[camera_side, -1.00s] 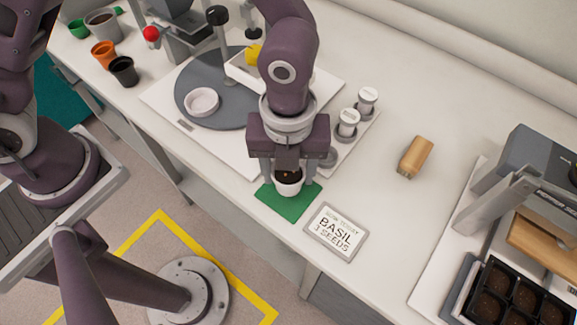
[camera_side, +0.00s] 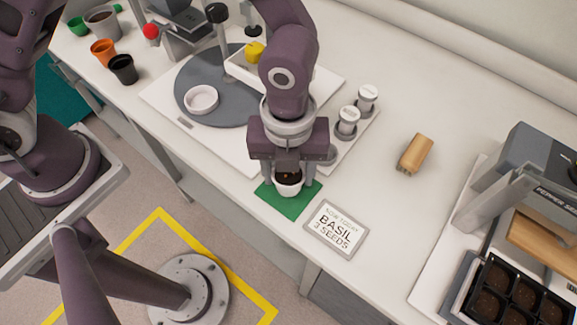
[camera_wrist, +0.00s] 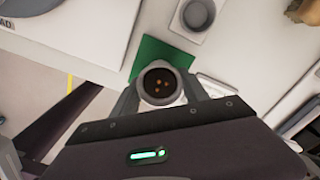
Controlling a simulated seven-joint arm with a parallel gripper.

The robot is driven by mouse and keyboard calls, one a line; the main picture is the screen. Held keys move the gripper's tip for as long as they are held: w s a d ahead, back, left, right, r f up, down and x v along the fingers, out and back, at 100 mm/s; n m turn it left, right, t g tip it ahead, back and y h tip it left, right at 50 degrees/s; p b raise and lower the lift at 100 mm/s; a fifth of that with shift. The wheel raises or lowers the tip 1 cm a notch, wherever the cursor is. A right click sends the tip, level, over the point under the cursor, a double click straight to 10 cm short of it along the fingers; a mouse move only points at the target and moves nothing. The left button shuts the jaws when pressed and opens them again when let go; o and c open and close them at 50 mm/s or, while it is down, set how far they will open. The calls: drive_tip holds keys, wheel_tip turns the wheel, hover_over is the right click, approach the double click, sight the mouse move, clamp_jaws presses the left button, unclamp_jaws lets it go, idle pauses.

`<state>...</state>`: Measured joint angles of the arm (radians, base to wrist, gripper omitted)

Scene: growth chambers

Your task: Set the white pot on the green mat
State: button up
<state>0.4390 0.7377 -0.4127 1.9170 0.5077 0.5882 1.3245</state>
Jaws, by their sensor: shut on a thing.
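The white pot (camera_side: 289,187), with dark soil inside, is upright between the fingers of my gripper (camera_side: 287,184). It also shows in the wrist view (camera_wrist: 161,98), with a few orange-brown seeds on the soil. My gripper is shut on the pot. The green mat (camera_side: 284,204) lies under and around the pot at the bench's front edge, and shows in the wrist view (camera_wrist: 150,52). I cannot tell whether the pot's base touches the mat.
A sign reading BASIL 3 SEEDS (camera_side: 336,227) lies right of the mat. Two white-capped jars (camera_side: 348,121) stand behind. A white dish (camera_side: 201,99) sits on the grey disc. Black, orange and grey pots stand at the far left.

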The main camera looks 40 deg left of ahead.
drive_tip(key=shift+f, duration=0.4)
drive_tip(key=o, duration=1.5)
drive_tip(key=shift+r, duration=4.3)
